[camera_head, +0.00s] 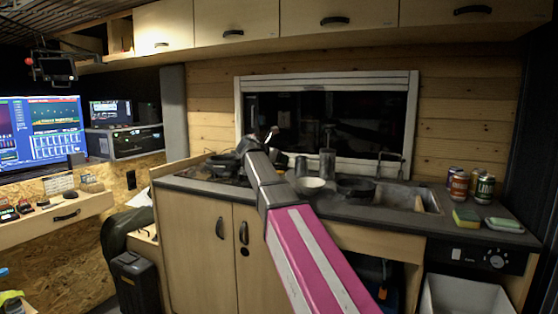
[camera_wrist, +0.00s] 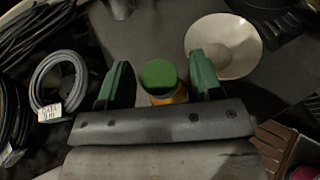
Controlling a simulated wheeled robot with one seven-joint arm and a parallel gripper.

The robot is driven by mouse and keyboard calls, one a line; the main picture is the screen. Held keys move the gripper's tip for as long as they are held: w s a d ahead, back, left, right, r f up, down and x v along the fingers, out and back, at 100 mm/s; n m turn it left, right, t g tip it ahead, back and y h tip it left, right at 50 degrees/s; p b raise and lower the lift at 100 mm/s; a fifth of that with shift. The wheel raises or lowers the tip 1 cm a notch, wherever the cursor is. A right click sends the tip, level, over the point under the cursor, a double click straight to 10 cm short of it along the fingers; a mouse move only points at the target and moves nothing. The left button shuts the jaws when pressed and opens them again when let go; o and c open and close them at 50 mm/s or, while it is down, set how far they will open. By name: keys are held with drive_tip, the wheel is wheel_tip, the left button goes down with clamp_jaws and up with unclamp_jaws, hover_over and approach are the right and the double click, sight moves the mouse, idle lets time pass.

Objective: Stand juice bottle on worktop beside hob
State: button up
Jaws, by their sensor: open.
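The juice bottle has a green cap (camera_wrist: 158,75) and an orange body (camera_wrist: 170,97), seen from above in the wrist view. My gripper (camera_wrist: 160,65) is open, with one green finger on each side of the bottle. I see a small gap beside the cap on both sides. What the bottle's base rests on is hidden. In the head view my arm reaches over the worktop (camera_head: 365,212), and I cannot make out the bottle there. The hob is hard to make out among dark items at the worktop's left end.
A white bowl (camera_head: 311,185) stands right of my arm; a pale bowl (camera_wrist: 222,45) is close to the right finger. Cable coils (camera_wrist: 60,80) lie left of my gripper. The sink (camera_head: 405,196), several cans (camera_head: 458,186) and a sponge (camera_head: 466,218) are at the right.

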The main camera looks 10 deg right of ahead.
drive_tip(key=v, duration=1.2)
